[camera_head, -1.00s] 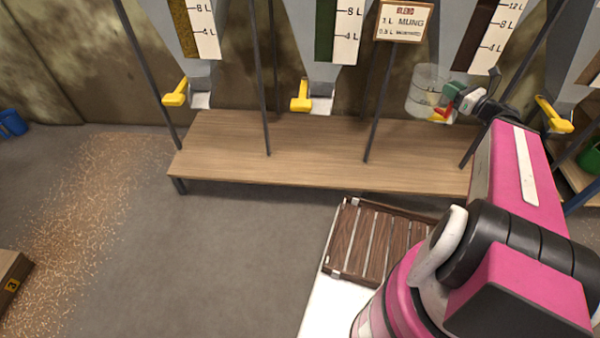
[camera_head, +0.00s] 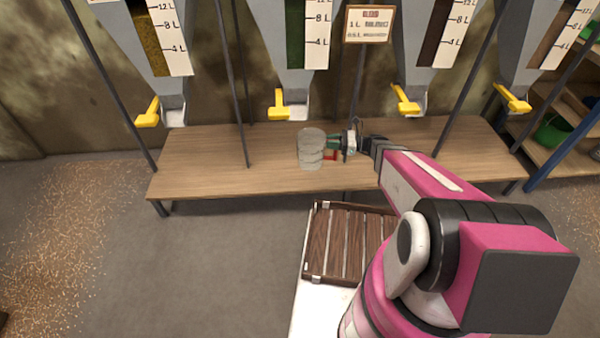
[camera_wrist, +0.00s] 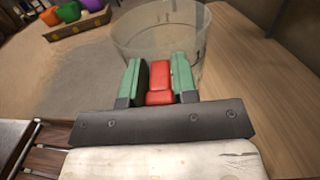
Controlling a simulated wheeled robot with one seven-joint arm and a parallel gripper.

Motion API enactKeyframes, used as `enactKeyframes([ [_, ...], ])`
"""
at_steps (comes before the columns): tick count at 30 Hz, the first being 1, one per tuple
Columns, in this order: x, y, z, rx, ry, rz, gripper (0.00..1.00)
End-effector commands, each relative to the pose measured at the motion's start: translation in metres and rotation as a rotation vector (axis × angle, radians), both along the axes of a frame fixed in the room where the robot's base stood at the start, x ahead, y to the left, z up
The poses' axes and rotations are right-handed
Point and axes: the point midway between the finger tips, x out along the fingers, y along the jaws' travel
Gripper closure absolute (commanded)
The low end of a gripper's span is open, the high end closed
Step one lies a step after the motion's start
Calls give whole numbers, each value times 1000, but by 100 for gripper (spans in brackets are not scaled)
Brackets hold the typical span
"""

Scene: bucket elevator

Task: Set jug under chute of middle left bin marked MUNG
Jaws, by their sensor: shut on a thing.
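The clear jug (camera_head: 311,149) with a red handle is over the wooden bench, upright or nearly so. My gripper (camera_head: 334,148) is shut on its handle from the right. In the wrist view, the green-padded fingers of my gripper (camera_wrist: 158,82) hold the red handle, with the jug (camera_wrist: 190,38) beyond. I cannot tell if its base touches the bench. The middle left bin (camera_head: 287,40) has green contents and a yellow lever (camera_head: 278,104). Its chute (camera_head: 296,110) is behind and slightly left of the jug. No MUNG mark on the bin is readable.
Other bins with yellow levers stand at left (camera_head: 145,60) and right (camera_head: 418,50). Dark posts rise from the bench (camera_head: 220,178). A recipe sign (camera_head: 368,25) hangs mid-right. A slatted crate (camera_head: 345,245) is in front. The bench left of the jug is clear.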

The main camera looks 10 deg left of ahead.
Motion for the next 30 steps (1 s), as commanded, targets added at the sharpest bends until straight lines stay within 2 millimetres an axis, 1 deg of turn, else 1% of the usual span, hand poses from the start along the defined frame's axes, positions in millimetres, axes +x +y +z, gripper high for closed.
enactKeyframes([
  [1,-3,12,-20,2,3,39,100],
  [4,-14,27,-43,1,1,97,100],
  [6,-20,34,-53,1,1,123,100],
  [8,-23,37,-58,0,0,138,100],
  [11,-22,41,-65,0,-2,149,100],
  [14,-12,45,-71,0,-2,149,100],
  [17,3,50,-81,0,-2,148,100],
  [27,67,72,-121,1,-1,147,100],
  [30,80,77,-129,0,0,147,100],
])
